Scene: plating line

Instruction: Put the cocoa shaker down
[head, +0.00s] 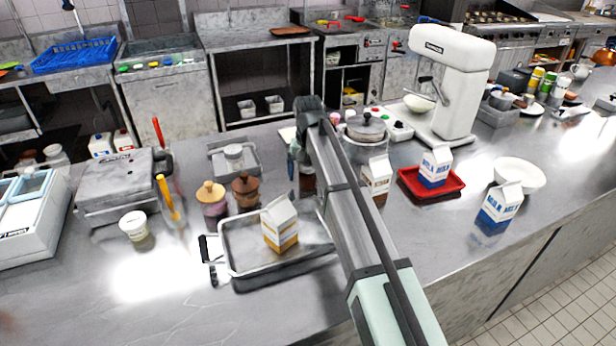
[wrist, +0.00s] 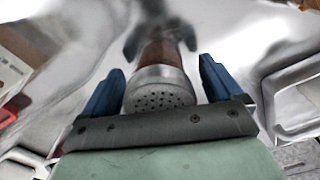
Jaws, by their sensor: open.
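The cocoa shaker (wrist: 160,88) has a brown body and a perforated metal lid. In the wrist view it is between the two blue fingers of my gripper (wrist: 162,68), with a visible gap on each side. The fingers are open. In the head view, only part of the brown shaker (head: 307,184) shows beside my arm, and it appears to stand on the steel counter (head: 440,228). My arm hides much of the shaker and gripper there.
A metal tray (head: 232,262) holding a milk carton (head: 280,226) is in front. Two lidded jars (head: 212,198) (head: 246,190) stand to the left. Another carton (head: 377,180) and a red tray (head: 408,181) are to the right. A pot (head: 366,130) is behind.

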